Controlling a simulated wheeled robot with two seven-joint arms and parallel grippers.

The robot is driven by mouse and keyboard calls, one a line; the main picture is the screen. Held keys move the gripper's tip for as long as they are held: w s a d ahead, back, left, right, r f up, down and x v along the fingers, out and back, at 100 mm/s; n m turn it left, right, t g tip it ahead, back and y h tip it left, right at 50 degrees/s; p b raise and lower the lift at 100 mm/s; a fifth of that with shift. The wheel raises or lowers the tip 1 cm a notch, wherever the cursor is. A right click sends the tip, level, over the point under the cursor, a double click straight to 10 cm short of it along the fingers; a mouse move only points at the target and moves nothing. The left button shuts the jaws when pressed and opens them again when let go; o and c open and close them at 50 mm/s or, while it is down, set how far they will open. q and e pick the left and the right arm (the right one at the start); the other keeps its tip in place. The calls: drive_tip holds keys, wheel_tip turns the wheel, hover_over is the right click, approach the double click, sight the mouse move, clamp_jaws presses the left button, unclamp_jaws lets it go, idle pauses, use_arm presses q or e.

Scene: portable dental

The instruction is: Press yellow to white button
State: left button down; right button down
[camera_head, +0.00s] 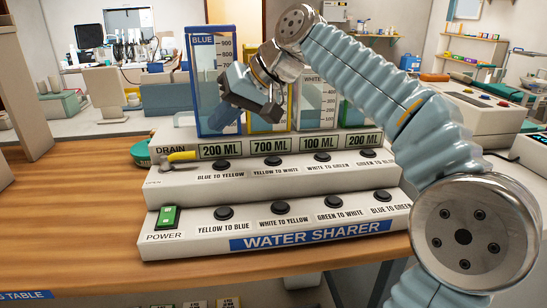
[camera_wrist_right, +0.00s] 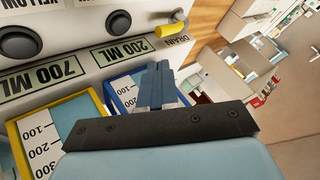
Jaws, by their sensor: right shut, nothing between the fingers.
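The yellow to white button (camera_head: 274,162) is a round black knob in the upper row of the water sharer, below the 700 ML display (camera_head: 271,147). Nothing covers it in the head view. In the right wrist view, two black buttons show at the upper left, one of them (camera_wrist_right: 17,43) beyond the 700 ML display. My right gripper (camera_head: 236,80) is shut and empty. It is above the button panel, in front of the blue and yellow tanks, apart from the button. My left gripper is not in view.
The blue tank (camera_head: 205,105), yellow tank (camera_head: 267,123) and white tank (camera_head: 316,100) stand behind the displays. A yellow drain lever (camera_head: 181,156) is at the left. The lower row has more black buttons and a green power switch (camera_head: 168,216). The wooden table is clear at the left.

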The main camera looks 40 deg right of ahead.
sight(278, 159)
idle(0.5)
